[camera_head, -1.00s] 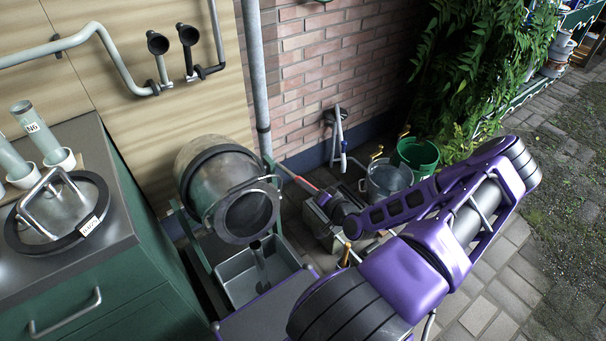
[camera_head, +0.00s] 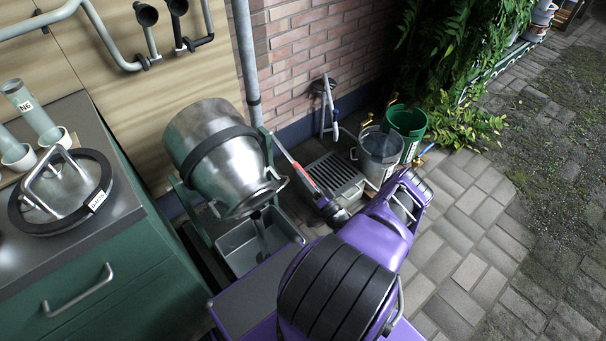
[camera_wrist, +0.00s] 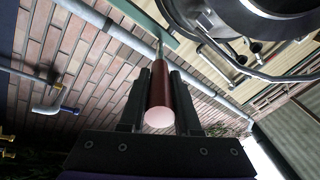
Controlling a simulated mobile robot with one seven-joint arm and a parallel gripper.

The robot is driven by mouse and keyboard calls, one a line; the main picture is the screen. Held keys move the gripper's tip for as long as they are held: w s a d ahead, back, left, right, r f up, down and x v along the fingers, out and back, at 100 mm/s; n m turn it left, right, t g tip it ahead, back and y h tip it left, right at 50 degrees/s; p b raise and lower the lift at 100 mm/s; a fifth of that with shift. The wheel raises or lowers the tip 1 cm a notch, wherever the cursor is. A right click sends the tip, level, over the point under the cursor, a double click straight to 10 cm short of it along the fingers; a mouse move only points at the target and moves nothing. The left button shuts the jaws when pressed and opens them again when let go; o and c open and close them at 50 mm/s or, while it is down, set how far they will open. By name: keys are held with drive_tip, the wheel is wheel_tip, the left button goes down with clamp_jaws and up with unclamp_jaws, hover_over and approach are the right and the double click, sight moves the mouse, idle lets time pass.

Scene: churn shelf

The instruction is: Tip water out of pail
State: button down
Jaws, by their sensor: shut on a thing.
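A metal pail (camera_head: 378,152) stands on the paving by the brick wall, beside a green pail (camera_head: 407,121). I cannot tell whether either holds water. A steel churn (camera_head: 208,150) hangs in a green stand, its mouth tilted down over a grey basin (camera_head: 240,247). Part of it also shows in the wrist view (camera_wrist: 275,25). A rod with a red handle (camera_head: 299,174) slopes down from the stand. My gripper (camera_head: 325,202) is at its lower end. In the wrist view, the fingers (camera_wrist: 159,82) are shut around the red-brown handle (camera_wrist: 158,103).
A green cabinet (camera_head: 135,262) stands on the left, with a black-rimmed lid (camera_head: 75,190) on top. A slatted grate (camera_head: 335,172) lies between my gripper and the pails. A tap (camera_head: 327,88) is on the wall. Paving at the right is clear.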

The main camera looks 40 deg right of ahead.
drive_tip(key=shift+w+f+t, duration=0.3)
drive_tip(key=shift+d, duration=0.1)
idle(0.3)
drive_tip(key=c, duration=0.9)
unclamp_jaws()
drive_tip(key=shift+o, duration=1.4)
drive_tip(key=shift+f, duration=0.1)
wheel_tip(320, 180, up, 10)
drive_tip(key=p, duration=0.2)
drive_tip(key=shift+p, duration=0.35)
